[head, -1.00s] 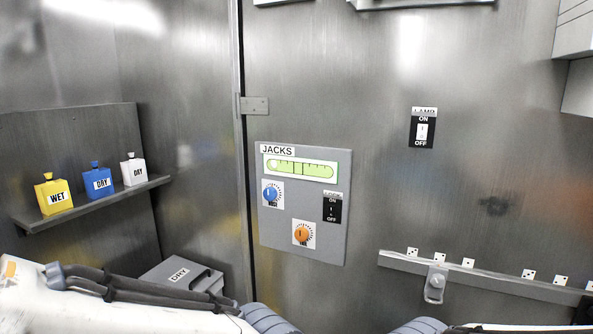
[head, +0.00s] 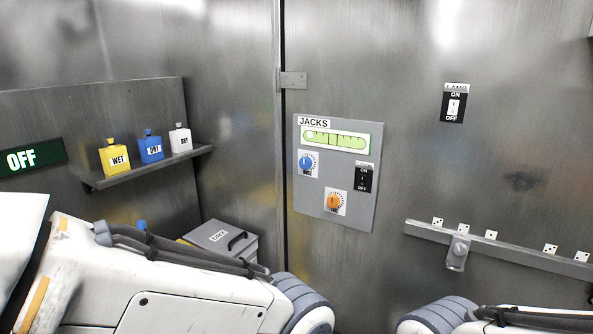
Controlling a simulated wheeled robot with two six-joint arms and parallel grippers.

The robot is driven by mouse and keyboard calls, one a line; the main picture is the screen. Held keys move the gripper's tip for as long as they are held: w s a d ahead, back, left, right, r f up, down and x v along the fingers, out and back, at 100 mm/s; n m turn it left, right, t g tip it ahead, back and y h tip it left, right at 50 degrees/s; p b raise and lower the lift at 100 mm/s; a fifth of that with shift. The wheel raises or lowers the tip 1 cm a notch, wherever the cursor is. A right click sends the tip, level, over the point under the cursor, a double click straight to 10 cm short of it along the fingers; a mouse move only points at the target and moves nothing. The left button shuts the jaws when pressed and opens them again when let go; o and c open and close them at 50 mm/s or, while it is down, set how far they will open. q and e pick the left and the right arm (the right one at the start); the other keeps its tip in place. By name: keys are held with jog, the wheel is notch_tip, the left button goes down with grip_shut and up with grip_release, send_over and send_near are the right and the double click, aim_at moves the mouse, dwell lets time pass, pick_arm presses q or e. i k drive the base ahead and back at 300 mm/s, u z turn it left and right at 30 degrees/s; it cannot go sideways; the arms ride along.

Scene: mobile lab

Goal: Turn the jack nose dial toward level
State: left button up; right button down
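The grey JACKS panel (head: 340,205) is on the metal wall near the middle of the head view. On it, a blue dial (head: 306,162) labelled NOSE sits at the left, and an orange dial (head: 334,202) sits lower down. A green level gauge (head: 336,139) is above them, with its pale bubble near the left end. A black ON/OFF switch (head: 363,178) is at the panel's right. My two arms show at the bottom of the picture, below the panel. Both grippers are outside the picture.
Yellow WET (head: 115,160), blue DRY (head: 151,149) and white DRY (head: 180,142) flasks stand on a shelf at left. A grey box (head: 220,240) sits below. A lamp switch (head: 453,104) and a rail (head: 500,250) are on the right wall.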

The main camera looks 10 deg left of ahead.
aim_at(305, 162)
jog(key=k, duration=1)
jog(key=u, duration=0.65)
jog(key=i, duration=0.6)
jog(key=u, duration=0.45)
jog(key=i, duration=0.75)
jog(key=z, duration=0.85)
jog(key=i, duration=0.7)
jog(key=z, duration=0.75)
